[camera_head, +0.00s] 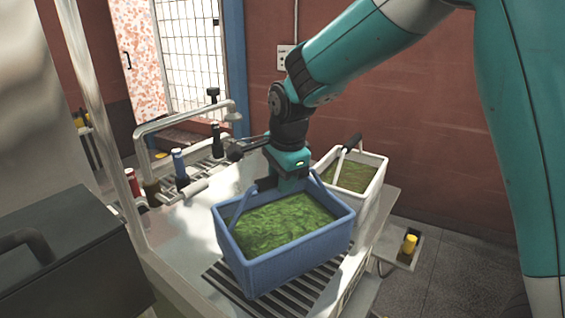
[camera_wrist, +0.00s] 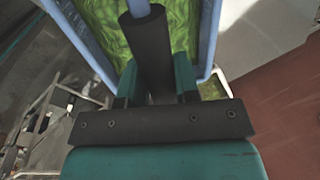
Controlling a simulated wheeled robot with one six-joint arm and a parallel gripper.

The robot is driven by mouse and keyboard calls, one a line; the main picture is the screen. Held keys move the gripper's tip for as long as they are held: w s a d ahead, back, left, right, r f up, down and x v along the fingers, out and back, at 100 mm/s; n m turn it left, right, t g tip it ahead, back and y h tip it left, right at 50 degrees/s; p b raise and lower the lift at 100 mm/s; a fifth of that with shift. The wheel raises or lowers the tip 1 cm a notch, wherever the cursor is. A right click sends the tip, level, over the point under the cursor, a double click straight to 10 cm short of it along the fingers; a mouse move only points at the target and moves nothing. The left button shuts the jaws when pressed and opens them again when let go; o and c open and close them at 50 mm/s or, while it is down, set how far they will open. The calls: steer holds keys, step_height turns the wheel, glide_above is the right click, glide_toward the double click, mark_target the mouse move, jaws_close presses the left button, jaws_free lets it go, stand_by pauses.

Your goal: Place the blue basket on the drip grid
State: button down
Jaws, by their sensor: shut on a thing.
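The blue basket (camera_head: 290,262) is filled with green leafy matter and looks level in the head view. My gripper (camera_head: 287,182) is at its far side, shut on its handle. In the wrist view my gripper (camera_wrist: 158,92) closes around the dark grip of the handle (camera_wrist: 148,45), and the blue basket (camera_wrist: 208,35) lies beyond it. The drip grid (camera_head: 222,281) is a set of dark slats under and around the basket. The basket hides much of the grid. I cannot tell whether the basket's bottom touches the slats or hangs just above them.
A white basket (camera_head: 365,202) with green contents and a dark-gripped handle stands close behind at right. Metal pipes and taps (camera_head: 180,118) rise at the back left. A dark box (camera_head: 60,250) fills the left front. A yellow knob (camera_head: 409,243) sits low at right.

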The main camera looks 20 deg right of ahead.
steer(key=shift+f+p, duration=0.35)
steer(key=shift+f, duration=1.5)
steer(key=c, duration=0.8)
jaws_free()
steer(key=shift+c, duration=0.2)
step_height(320, 180, up, 11)
steer(key=s+b, duration=0.2)
steer(key=b, duration=0.1)
steer(key=s+a+f+n+g+y, duration=0.1)
steer(key=s+a+n+y, duration=0.1)
steer(key=s+n, duration=0.9)
steer(key=s+a+f+n+g+y, duration=0.1)
steer(key=s+a+f+n, duration=0.1)
steer(key=s+n, duration=1)
steer(key=shift+s+y, duration=0.4)
steer(key=shift+s, duration=0.65)
